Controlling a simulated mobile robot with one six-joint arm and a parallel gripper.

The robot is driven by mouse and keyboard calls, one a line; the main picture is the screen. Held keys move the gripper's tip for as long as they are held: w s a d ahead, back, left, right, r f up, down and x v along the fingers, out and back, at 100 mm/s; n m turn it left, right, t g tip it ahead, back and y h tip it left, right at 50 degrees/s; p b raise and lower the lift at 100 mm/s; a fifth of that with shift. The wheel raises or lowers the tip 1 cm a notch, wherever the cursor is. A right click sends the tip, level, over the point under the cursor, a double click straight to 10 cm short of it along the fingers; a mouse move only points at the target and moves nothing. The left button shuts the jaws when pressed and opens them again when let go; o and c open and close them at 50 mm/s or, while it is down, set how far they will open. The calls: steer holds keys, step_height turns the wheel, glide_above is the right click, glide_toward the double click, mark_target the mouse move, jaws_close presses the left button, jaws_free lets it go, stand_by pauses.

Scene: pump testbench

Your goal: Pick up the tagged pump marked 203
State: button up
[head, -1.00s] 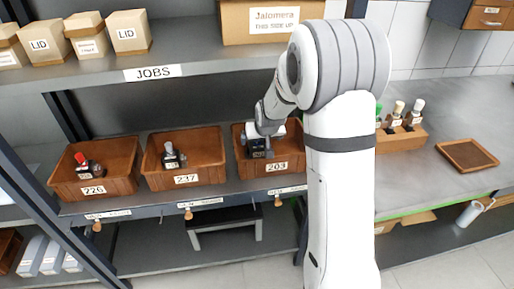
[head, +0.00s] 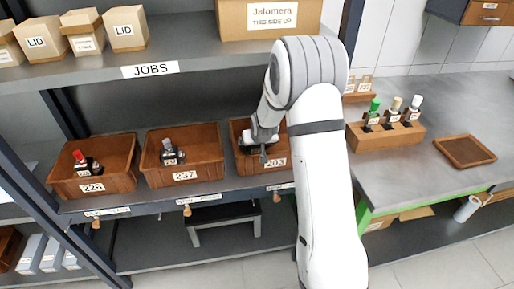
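The brown bin marked 203 (head: 249,168) stands on the shelf, at the right end of a row of bins. My gripper (head: 264,150) reaches down into it from above. A dark shape, likely the pump (head: 249,149), shows beside and below the gripper inside the bin. My gripper and arm hide most of it, and its tag cannot be read. I cannot tell whether the fingers are open or closed around it.
Bins marked 237 (head: 185,182) and 226 (head: 93,194) each hold a pump, grey-topped (head: 169,150) and red-topped (head: 82,164). The JOBS shelf (head: 205,62) overhangs behind. On the right bench, a rack (head: 385,139) holds several pumps, beside an empty tray (head: 464,150).

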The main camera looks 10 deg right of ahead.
steer(key=c, duration=1.5)
steer(key=shift+r, duration=0.1)
steer(key=shift+c, duration=0.6)
steer(key=shift+w+r, duration=0.1)
steer(key=shift+r, duration=0.05)
